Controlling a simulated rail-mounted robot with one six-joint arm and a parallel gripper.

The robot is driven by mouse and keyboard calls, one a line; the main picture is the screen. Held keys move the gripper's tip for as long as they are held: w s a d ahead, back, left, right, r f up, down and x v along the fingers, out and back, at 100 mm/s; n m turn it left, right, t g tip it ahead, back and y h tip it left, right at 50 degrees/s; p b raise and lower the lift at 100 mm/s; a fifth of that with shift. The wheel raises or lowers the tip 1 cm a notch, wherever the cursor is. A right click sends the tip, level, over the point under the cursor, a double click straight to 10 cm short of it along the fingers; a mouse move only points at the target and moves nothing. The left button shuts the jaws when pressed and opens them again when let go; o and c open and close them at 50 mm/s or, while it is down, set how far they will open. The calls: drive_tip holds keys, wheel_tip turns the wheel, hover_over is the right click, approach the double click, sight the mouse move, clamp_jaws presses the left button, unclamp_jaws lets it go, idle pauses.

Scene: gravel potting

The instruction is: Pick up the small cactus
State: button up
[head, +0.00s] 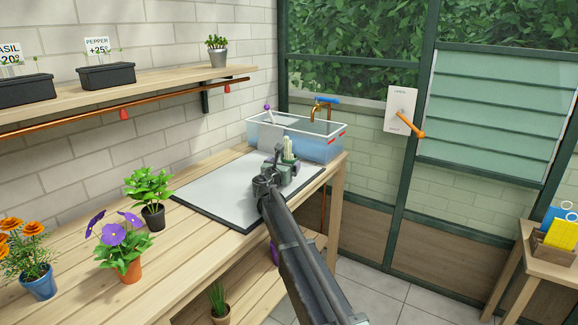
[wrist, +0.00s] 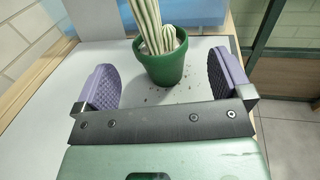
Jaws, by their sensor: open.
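The small cactus (wrist: 149,24) has pale ribbed stems and stands upright in a green pot (wrist: 163,68) in the wrist view. A short round stem shows at its right side. My gripper (wrist: 161,80) is open, with a purple textured finger pad on each side of the pot and a clear gap to both. In the head view the cactus (head: 288,149) shows just beyond my gripper (head: 284,168), and my gripper hides most of its pot. The pot stands on a pale mat (head: 213,185) with a dark border. Dark crumbs lie on the mat around the pot.
A clear basin of water (head: 322,147) stands right behind the cactus, under a brass tap (head: 321,107). A violet flower pot (head: 128,268), a leafy plant (head: 151,190) and an orange flower pot (head: 37,282) stand on the bench at left. The mat's left part is clear.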

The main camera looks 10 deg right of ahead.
sight(286, 162)
drive_tip(key=x, duration=0.5)
drive_tip(key=c, duration=1.1)
wheel_tip(286, 162, up, 20)
drive_tip(key=p, duration=2)
